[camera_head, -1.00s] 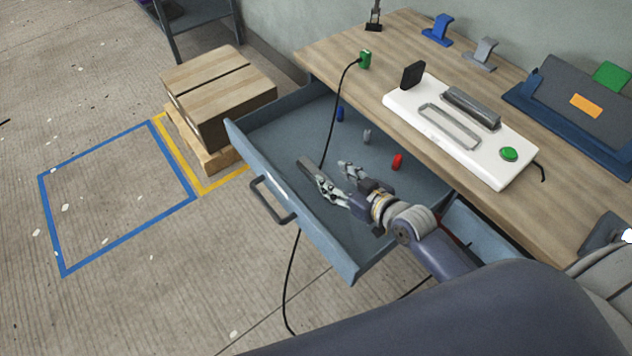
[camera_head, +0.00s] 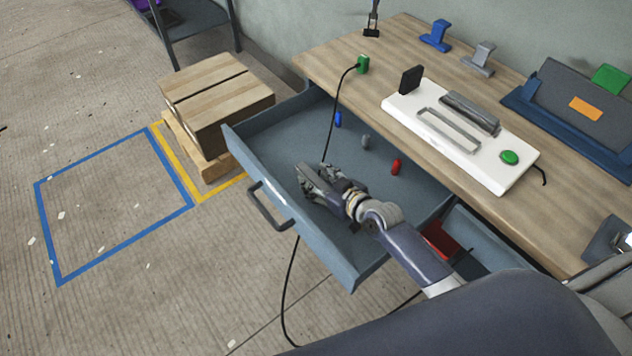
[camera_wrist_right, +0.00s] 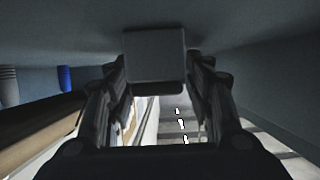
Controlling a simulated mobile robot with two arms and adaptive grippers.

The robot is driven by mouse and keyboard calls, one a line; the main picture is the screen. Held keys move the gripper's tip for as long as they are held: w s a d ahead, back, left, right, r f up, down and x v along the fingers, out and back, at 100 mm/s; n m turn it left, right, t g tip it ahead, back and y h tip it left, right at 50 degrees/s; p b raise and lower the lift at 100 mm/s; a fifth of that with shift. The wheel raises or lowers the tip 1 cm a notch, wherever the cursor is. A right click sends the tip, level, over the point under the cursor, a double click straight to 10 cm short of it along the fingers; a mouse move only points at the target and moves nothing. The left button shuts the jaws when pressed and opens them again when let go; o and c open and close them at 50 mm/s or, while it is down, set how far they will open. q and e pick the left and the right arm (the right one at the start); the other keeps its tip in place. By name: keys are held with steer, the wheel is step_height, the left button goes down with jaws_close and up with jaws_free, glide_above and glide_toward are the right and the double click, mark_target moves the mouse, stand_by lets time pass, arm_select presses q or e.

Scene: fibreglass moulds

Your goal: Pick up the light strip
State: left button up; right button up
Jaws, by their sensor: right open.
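My right gripper (camera_head: 318,182) is low in the open drawer, near its front wall, with its fingers apart. In the head view the fingers cover the spot where a grey strip, likely the light strip, showed earlier, so it is hidden there. In the right wrist view a grey block (camera_wrist_right: 154,55) sits between the two open fingers; I cannot tell for sure that it is the strip, or whether the fingers touch it. My left gripper is not in view.
The drawer (camera_head: 288,205) holds a blue (camera_head: 338,119), a grey (camera_head: 366,142) and a red piece (camera_head: 396,166). A black cable (camera_head: 333,115) runs from a green plug (camera_head: 362,64) into the drawer beside my gripper. The wooden table (camera_head: 440,180) overhangs the drawer's back.

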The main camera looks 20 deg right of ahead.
mark_target(318, 180)
jaws_close()
step_height(318, 180, up, 10)
steer(key=s+d+r+n+g+y, duration=0.1)
steer(key=s+r+n+g+y, duration=0.4)
steer(key=s+r, duration=0.8)
steer(key=shift+s+r+n+y+p, duration=0.3)
steer(key=shift+s+n+y, duration=0.4)
steer(key=shift+s+n, duration=0.45)
